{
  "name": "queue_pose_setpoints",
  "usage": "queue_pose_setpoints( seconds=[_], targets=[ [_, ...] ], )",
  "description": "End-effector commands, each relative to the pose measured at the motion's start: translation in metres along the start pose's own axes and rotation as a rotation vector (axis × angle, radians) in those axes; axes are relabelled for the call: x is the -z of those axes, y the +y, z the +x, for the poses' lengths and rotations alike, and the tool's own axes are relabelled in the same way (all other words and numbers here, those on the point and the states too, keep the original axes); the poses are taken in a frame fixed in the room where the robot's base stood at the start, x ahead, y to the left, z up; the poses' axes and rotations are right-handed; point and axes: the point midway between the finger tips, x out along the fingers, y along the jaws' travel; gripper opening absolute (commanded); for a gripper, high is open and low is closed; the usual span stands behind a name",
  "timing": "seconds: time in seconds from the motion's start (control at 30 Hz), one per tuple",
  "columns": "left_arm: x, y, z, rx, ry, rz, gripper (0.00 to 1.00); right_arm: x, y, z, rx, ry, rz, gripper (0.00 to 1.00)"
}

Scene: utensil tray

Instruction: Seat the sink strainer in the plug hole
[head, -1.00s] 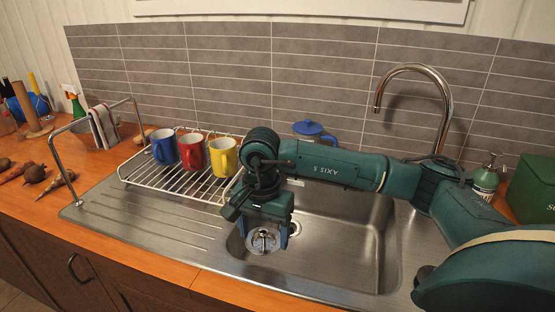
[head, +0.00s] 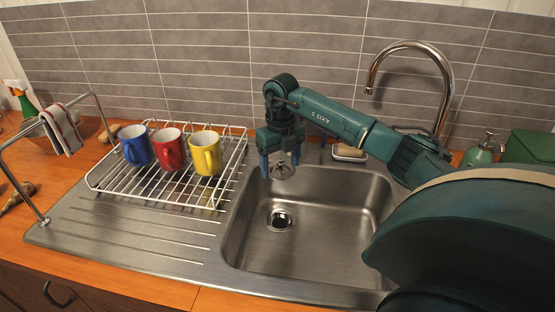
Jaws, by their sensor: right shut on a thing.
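The metal sink strainer (head: 282,172) is held between the blue fingertips of my right gripper (head: 280,167). The gripper is shut on it, above the back left part of the sink. The plug hole (head: 280,220) is a round metal-rimmed drain with a dark centre in the left part of the basin floor. It lies below the strainer in the picture, and the two are apart. My left gripper is not in view.
A wire dish rack (head: 111,189) with blue, red and yellow mugs (head: 206,153) stands left of the sink (head: 320,245). A tall curved tap (head: 449,90) rises behind the basin. A soap bottle (head: 479,153) stands at the right. The basin floor is otherwise clear.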

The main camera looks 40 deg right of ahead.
Motion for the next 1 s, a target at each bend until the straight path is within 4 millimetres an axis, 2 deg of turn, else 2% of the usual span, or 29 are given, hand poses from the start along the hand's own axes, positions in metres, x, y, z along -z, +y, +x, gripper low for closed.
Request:
queue_pose_setpoints(
  seconds=[0.1,0.47,1.0],
  targets=[
    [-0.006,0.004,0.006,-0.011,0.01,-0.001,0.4,0.0,0.0,0.015,0.0,0.0,-0.003,0.49],
    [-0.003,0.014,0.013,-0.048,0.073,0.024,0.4,0.0,0.001,0.052,-0.001,0.0,-0.006,0.49],
    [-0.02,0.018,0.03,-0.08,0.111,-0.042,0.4,0.0,0.001,0.106,-0.001,0.001,-0.006,0.49]
  ],
)
